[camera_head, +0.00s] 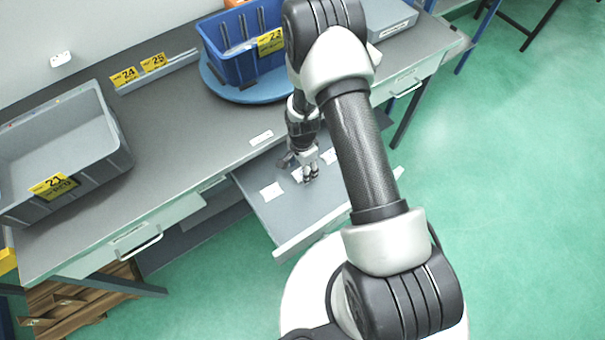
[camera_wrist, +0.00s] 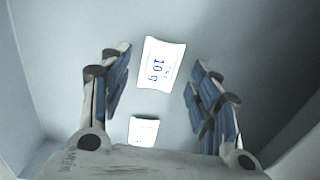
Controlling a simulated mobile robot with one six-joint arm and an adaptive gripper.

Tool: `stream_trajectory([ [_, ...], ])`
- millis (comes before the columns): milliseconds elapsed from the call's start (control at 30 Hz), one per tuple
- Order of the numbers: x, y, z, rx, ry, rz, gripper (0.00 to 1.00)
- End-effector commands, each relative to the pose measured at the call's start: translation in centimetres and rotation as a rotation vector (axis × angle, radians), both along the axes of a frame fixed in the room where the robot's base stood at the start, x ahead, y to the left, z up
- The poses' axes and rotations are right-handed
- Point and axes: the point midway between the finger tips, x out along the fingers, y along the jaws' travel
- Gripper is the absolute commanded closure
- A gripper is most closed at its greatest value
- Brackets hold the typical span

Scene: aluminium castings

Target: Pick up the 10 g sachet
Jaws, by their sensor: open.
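The 10 g sachet (camera_wrist: 161,62) is a small white packet with blue lettering, lying flat on the grey floor of the open drawer (camera_head: 317,213). In the wrist view it lies a little beyond the fingertips and roughly centred between them. My gripper (camera_wrist: 158,68) is open and empty, with blue-padded fingers to the left and right of the sachet. In the head view my gripper (camera_head: 309,175) reaches down into the drawer and partly hides what lies under it.
A second white packet (camera_wrist: 143,131) lies between the fingers, nearer the palm. Another white packet (camera_head: 271,191) lies left in the drawer. Above are a blue crate (camera_head: 228,68) on a round blue stand (camera_head: 222,88) and a grey bin (camera_head: 118,153) on the bench. Drawer walls surround my gripper.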

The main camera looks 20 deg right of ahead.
Motion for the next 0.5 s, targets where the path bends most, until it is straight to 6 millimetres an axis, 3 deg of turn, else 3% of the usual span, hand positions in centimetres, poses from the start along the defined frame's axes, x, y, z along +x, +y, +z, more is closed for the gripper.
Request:
stream_trajectory([
  [100,-0.02,-0.05,-1.53,0.000,0.000,-0.001,0.43],
  [333,0.00,-0.05,-1.50,0.000,0.000,0.000,0.44],
  [500,-0.01,-0.06,-1.49,0.000,0.000,0.000,0.55],
])
